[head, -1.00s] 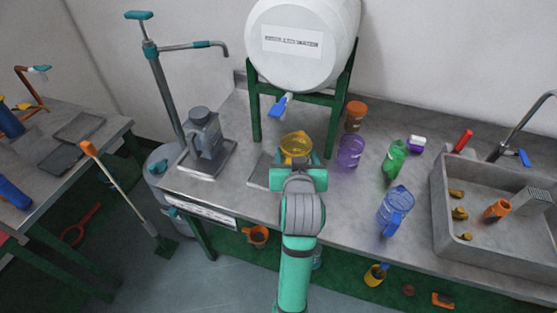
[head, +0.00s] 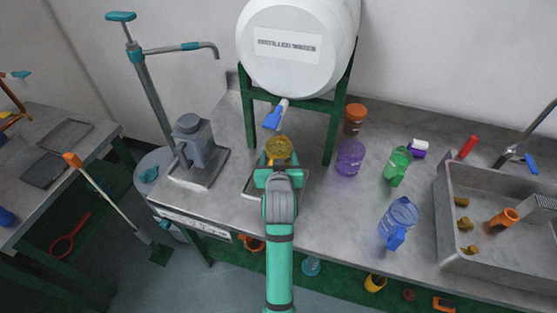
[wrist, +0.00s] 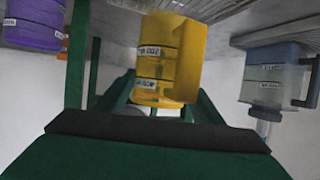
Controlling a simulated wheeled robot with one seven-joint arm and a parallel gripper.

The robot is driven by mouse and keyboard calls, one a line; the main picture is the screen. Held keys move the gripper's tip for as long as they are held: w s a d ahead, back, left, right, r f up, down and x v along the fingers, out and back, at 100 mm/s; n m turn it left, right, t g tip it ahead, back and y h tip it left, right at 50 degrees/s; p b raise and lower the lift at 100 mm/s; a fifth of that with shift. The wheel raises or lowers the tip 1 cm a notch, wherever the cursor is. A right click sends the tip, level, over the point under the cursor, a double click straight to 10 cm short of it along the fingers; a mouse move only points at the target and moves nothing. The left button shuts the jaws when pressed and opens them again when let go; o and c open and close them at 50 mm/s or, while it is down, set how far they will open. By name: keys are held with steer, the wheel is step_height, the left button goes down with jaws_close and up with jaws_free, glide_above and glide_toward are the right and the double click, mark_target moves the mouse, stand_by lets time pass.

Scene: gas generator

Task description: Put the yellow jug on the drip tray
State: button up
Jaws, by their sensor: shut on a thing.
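The yellow jug (head: 279,150) is in my gripper (head: 278,170), below the blue tap of the white barrel. In the wrist view the jug (wrist: 168,60) fills the space between the jaws, and the picture is upside down, with the worktop along the top. My gripper is shut on the jug. The drip tray (head: 249,188) lies on the worktop under my gripper and the jug, partly hidden by them. I cannot tell whether the jug's base touches the tray.
A grey jug (head: 192,140) stands on another tray to the left, beside the pump. The barrel's green stand (head: 331,130) is close behind. A purple jug (head: 350,158), a green jug (head: 397,165) and a blue jug (head: 398,222) stand to the right, before the sink.

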steer(key=shift+w+a+f, duration=0.1)
steer(key=shift+f, duration=1.4)
steer(key=shift+f, duration=0.1)
steer(key=o, duration=1.1)
